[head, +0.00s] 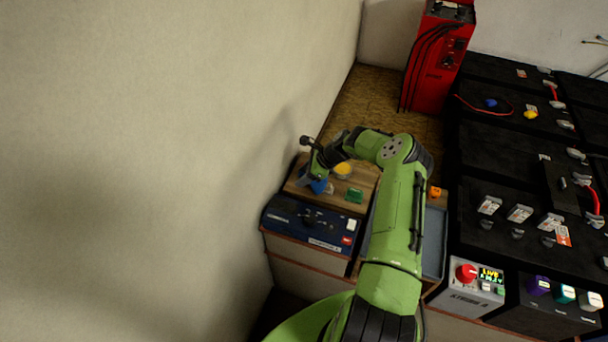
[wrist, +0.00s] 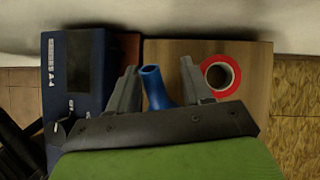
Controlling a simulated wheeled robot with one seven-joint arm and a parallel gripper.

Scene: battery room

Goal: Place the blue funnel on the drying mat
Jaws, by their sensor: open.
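The blue funnel (head: 319,186) is on the wooden board (head: 367,177) near the wall, partly hidden by my gripper (head: 317,168) in the head view. In the wrist view, the funnel's blue spout (wrist: 153,85) stands between the two fingers of my gripper (wrist: 158,70), slightly tilted. The fingers are apart, with a gap visible on the right side of the spout; contact on the left is unclear. A grey-blue flat surface with a raised rim (head: 433,245), partly hidden behind my arm, may be the drying mat; I cannot be sure.
A red ring (wrist: 220,77) lies right of the fingers. A yellow item (head: 343,169) and a green block (head: 354,196) are on the board. A dark blue box (head: 310,222) stands in front. Black batteries (head: 510,190) and a red charger (head: 437,60) stand right. The wall is close left.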

